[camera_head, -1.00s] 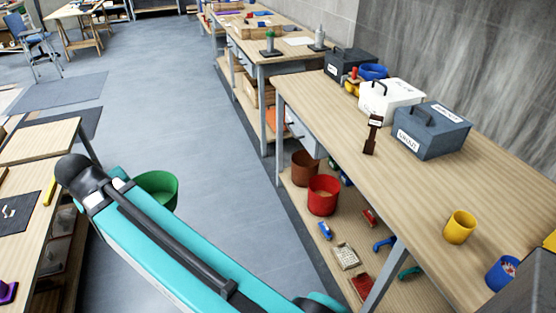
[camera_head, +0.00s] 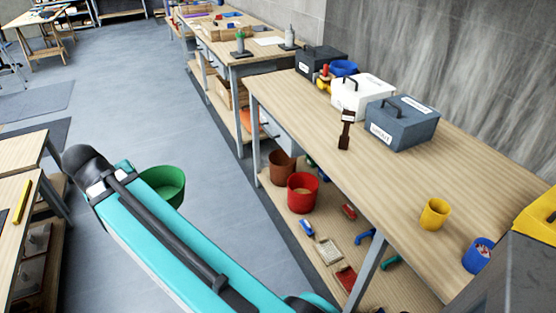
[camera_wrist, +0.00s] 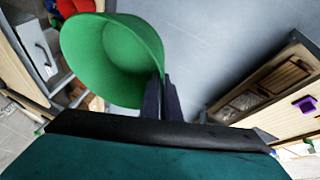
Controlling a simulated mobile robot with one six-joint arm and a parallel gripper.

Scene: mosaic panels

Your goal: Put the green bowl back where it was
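The green bowl (camera_head: 166,186) shows in the head view just beyond my teal arm, partly hidden by it, above the grey floor. In the wrist view the green bowl (camera_wrist: 112,58) fills the upper left, tilted with its inside showing. My gripper (camera_wrist: 163,88) has its dark fingers at the bowl's right rim, with the bowl wall held between them. In the head view the gripper is hidden behind my arm.
A long wooden bench (camera_head: 385,160) stands at right with toolboxes, a yellow cup (camera_head: 434,214) and a blue cup (camera_head: 478,255). Its lower shelf holds a red bucket (camera_head: 302,192) and a brown bucket (camera_head: 282,167). Another table (camera_head: 22,150) is at left. Open floor lies between.

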